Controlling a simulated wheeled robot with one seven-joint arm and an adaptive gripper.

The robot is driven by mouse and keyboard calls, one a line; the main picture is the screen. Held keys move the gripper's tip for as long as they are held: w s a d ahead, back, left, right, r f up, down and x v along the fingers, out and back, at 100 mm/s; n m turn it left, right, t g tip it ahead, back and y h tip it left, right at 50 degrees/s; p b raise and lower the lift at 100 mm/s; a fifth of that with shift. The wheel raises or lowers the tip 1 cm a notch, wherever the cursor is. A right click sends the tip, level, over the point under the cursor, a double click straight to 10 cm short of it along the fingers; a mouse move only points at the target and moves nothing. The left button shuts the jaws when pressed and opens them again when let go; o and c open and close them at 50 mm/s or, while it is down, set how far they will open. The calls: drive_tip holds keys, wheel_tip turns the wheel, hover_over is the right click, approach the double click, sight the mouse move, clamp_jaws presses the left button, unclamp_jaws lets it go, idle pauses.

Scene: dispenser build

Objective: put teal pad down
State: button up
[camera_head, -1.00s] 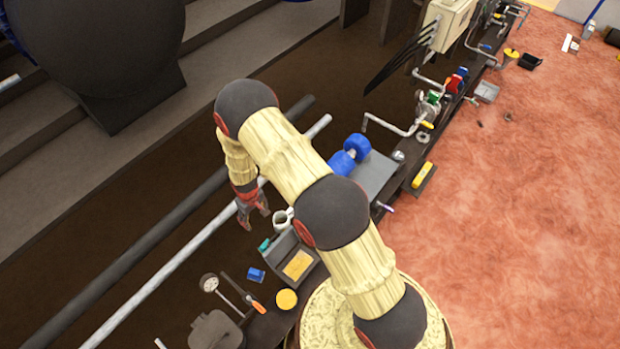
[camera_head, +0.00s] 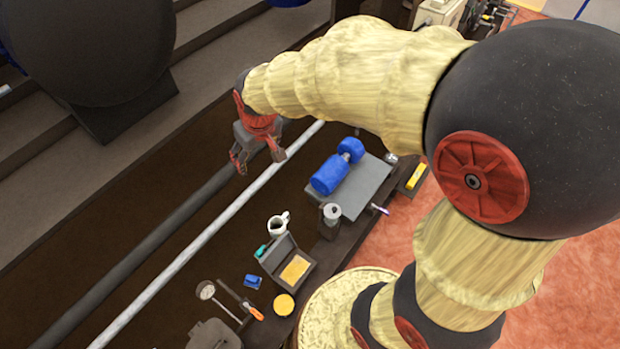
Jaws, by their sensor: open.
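A small teal piece (camera_head: 262,250), which looks like the teal pad, sits at the left rear edge of an open grey box (camera_head: 289,263); whether it rests on the box or just beside it I cannot tell. The box has a yellow pad (camera_head: 295,269) in it. My gripper (camera_head: 259,165) is open and points down, well behind and above the box, over the dark area near the long pale rail. I see nothing between its fingers.
A white mug (camera_head: 278,224) and a grey canister (camera_head: 330,219) stand behind the box. A blue dumbbell (camera_head: 338,168) lies on a grey plate. A blue block (camera_head: 252,281), a yellow disc (camera_head: 284,304) and a screwdriver (camera_head: 244,304) lie in front.

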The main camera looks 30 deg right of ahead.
drive_tip(key=s+d+r+t, duration=0.1)
drive_tip(key=s+r, duration=0.4)
drive_tip(key=s, duration=0.5)
drive_tip(key=s+d+r+m+t, duration=0.1)
drive_tip(key=s+d+r, duration=0.1)
drive_tip(key=s+r, duration=0.4)
drive_tip(key=s, duration=0.4)
drive_tip(key=shift+d+r+m, duration=0.15)
drive_tip(key=shift+d+m, duration=0.15)
drive_tip(key=shift+d, duration=0.05)
